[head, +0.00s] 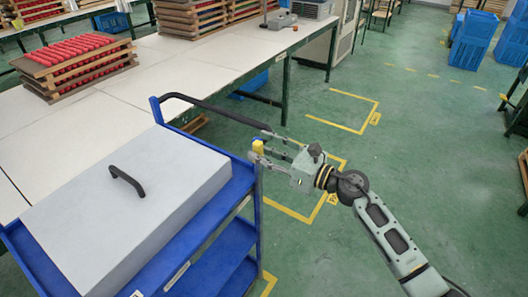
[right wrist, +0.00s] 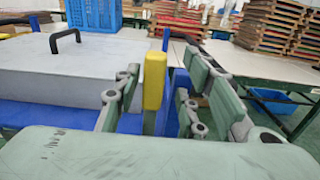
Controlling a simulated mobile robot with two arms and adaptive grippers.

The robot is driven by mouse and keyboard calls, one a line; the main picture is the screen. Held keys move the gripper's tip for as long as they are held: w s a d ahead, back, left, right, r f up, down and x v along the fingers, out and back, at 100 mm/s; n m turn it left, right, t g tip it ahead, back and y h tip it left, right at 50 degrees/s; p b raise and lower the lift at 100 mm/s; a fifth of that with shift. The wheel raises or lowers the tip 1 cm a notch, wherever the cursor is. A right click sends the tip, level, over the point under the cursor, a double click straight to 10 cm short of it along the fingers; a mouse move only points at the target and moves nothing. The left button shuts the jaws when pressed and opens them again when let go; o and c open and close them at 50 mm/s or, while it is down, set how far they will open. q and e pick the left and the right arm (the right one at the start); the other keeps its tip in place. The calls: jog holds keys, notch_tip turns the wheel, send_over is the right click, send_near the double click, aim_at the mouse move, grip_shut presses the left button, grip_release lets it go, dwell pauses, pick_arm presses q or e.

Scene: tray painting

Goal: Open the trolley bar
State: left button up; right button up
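The blue trolley (head: 235,190) stands at lower left in the head view. Its black bar (head: 205,102) runs from a blue post at the far corner towards the right corner post, where my gripper hides part of it. A yellow piece (head: 258,146) sits on top of that right post. It also shows in the right wrist view as an upright yellow block (right wrist: 153,80) beside a blue post (right wrist: 180,88). My right gripper (head: 261,149) is open at this corner, its fingers on either side of the yellow piece, with gaps visible. My left gripper is not in view.
A grey box (head: 140,200) with a black handle (head: 127,181) lies on the trolley top. A long white table (head: 120,115) with stacked wooden racks (head: 75,65) stands behind the trolley. Blue crates (head: 478,40) stand far right. Green floor with yellow markings is free around my right arm.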

jog(key=v, duration=1.2)
